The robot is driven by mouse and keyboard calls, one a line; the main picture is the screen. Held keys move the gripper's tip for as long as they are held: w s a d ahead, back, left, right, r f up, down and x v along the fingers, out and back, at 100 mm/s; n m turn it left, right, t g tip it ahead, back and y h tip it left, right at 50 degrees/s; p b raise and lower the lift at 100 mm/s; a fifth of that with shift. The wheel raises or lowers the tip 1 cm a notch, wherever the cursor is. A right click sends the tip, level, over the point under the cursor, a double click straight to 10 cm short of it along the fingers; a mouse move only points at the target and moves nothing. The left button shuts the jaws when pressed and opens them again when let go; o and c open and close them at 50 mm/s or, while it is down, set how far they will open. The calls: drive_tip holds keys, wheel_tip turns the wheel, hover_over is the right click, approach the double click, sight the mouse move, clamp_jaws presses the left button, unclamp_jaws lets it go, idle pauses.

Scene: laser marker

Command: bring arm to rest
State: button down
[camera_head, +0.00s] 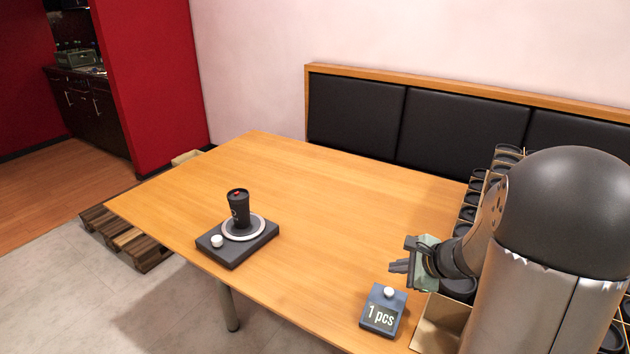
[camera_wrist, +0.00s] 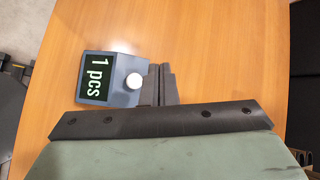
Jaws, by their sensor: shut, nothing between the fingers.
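My gripper (camera_head: 399,267) is at the right of the table in the head view, above the table and close to a small display box (camera_head: 383,310) reading "1 pcs". In the wrist view my gripper's fingers (camera_wrist: 158,84) are together with nothing between them. There the display box (camera_wrist: 108,80) with its white knob lies just left of the fingertips. My arm comes in from the right of the head view and hides part of what is behind it.
A dark marker device (camera_head: 237,246) with a round white-ringed plate and a black cup (camera_head: 239,209) stands on the wooden table (camera_head: 290,170). Racks with several dark round items (camera_head: 478,185) stand at the right. A padded bench back (camera_head: 440,125) runs behind. The table's middle is clear.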

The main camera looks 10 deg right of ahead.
drive_tip(key=s+a+r+n+g+y+p, duration=0.1)
drive_tip(key=s+a+r+n+g, duration=0.1)
drive_tip(key=s+a+n, duration=0.3)
drive_tip(key=s+a+r+n+g, duration=0.1)
drive_tip(key=a+r+n, duration=0.1)
drive_tip(key=a, duration=0.4)
drive_tip(key=s+a+r+n+g+h+p, duration=0.1)
drive_tip(key=s+a+n+g+h, duration=0.1)
drive_tip(key=s+n, duration=0.5)
drive_tip(key=s+a+r+n+g+h+p, duration=0.1)
drive_tip(key=s+a+n+g+h, duration=0.1)
drive_tip(key=s+n, duration=0.5)
drive_tip(key=shift+s+a+r+g+h, duration=0.15)
drive_tip(key=shift+s+a+g+h, duration=0.15)
drive_tip(key=shift+s+a+h, duration=0.4)
drive_tip(key=shift+s+d, duration=0.15)
drive_tip(key=shift+d, duration=0.1)
